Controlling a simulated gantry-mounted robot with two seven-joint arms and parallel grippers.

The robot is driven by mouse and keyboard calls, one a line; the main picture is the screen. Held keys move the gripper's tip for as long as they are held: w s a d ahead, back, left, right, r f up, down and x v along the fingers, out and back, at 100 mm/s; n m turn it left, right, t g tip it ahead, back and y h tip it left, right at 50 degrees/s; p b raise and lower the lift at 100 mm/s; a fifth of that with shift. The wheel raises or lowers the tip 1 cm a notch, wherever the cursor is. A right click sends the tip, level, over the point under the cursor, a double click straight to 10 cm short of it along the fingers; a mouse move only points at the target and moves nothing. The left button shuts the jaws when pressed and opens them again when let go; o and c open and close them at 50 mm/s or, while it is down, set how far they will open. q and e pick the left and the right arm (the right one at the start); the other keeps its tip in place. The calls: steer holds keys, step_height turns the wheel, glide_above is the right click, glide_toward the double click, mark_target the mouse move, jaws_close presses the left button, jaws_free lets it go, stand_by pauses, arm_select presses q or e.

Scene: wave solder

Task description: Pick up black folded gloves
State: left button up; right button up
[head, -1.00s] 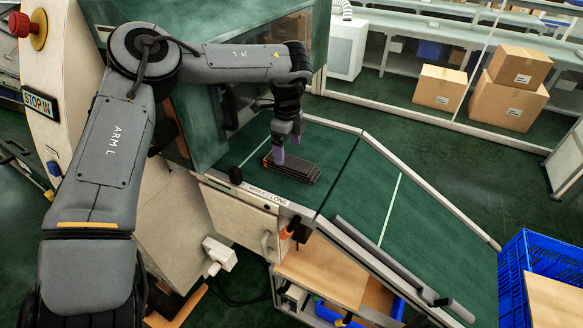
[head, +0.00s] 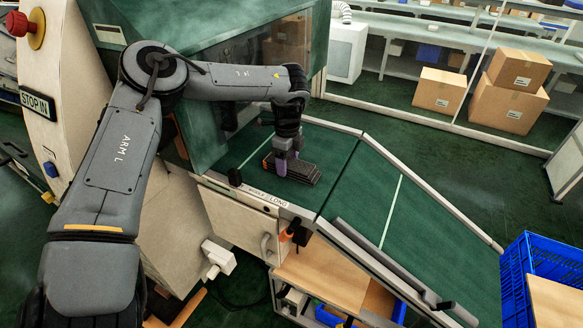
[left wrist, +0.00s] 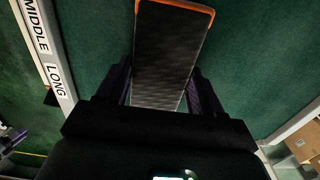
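The black folded gloves (head: 302,174) are a flat dark bundle with an orange edge, lying on the green belt top beside the machine in the head view. In the left wrist view the bundle (left wrist: 168,50) shows a textured dark face with an orange rim at its far end. My left gripper (head: 287,162) points down over the near left end of the bundle. In the left wrist view its purple fingers (left wrist: 160,85) stand open, one on each side of the bundle, close to its edges. Contact cannot be made out. My right gripper is not in view.
A green sloping chute (head: 400,220) runs down to the right, with a grey bar (head: 385,262) along its near edge. A blue crate (head: 515,270) stands at the lower right. The machine's glass hood (head: 235,85) rises just behind my left arm. Cardboard boxes (head: 440,90) stand farther back.

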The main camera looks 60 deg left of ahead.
mark_target(288, 162)
arm_select(q)
steer(key=c, duration=0.6)
steer(key=shift+o, duration=0.2)
step_height(288, 162, up, 10)
steer(key=p, duration=0.2)
